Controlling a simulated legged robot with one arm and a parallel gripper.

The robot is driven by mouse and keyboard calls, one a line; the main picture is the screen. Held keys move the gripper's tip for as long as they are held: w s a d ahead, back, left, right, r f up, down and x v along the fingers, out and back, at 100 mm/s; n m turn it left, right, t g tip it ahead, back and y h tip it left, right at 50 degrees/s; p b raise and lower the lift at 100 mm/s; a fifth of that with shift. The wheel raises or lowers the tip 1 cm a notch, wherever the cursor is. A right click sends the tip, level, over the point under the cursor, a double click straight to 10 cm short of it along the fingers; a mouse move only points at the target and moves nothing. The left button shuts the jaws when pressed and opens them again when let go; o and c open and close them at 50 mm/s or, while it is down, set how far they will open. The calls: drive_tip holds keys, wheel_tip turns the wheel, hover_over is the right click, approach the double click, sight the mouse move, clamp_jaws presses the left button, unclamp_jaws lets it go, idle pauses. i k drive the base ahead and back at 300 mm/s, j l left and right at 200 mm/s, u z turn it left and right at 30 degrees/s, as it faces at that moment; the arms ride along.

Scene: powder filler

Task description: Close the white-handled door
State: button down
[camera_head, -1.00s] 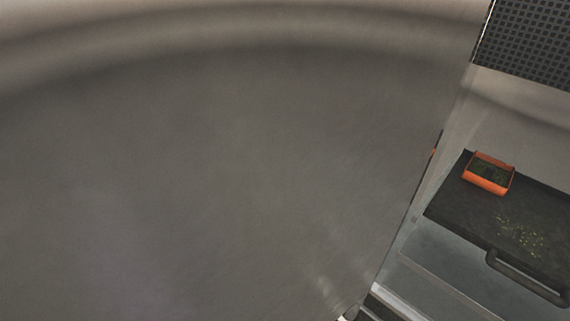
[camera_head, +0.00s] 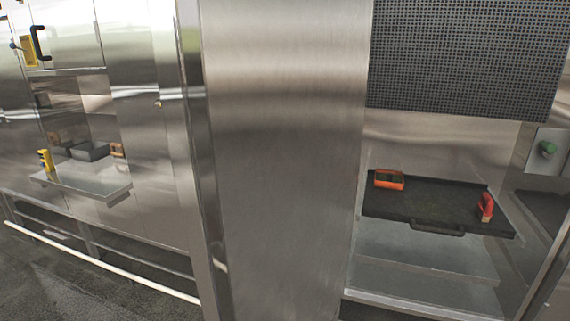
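No white handle can be made out for certain in the head view. A tall brushed-metal panel (camera_head: 285,160) stands upright close in front of me, in the middle of the view. I cannot tell whether it is the door or a fixed cabinet side. A small pale spot (camera_head: 220,265) shows low near its left edge, too small to identify. My gripper is not in view.
Right of the panel is an open bay with a black tray (camera_head: 420,205), an orange box (camera_head: 389,180), a red object (camera_head: 486,207) and dark mesh (camera_head: 465,60) above. At left are metal cabinets with a black handle (camera_head: 39,43), a shelf (camera_head: 85,178) and a white rail (camera_head: 105,265). Dark floor (camera_head: 60,295) lies front left.

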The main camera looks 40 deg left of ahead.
sight(262, 102)
drive_tip(key=k+j, duration=0.1)
drive_tip(key=j, duration=0.9)
drive_tip(key=k+j, duration=0.15)
drive_tip(key=j, duration=0.35)
drive_tip(key=k+j, duration=0.1)
drive_tip(key=j, duration=0.4)
drive_tip(key=u, duration=0.05)
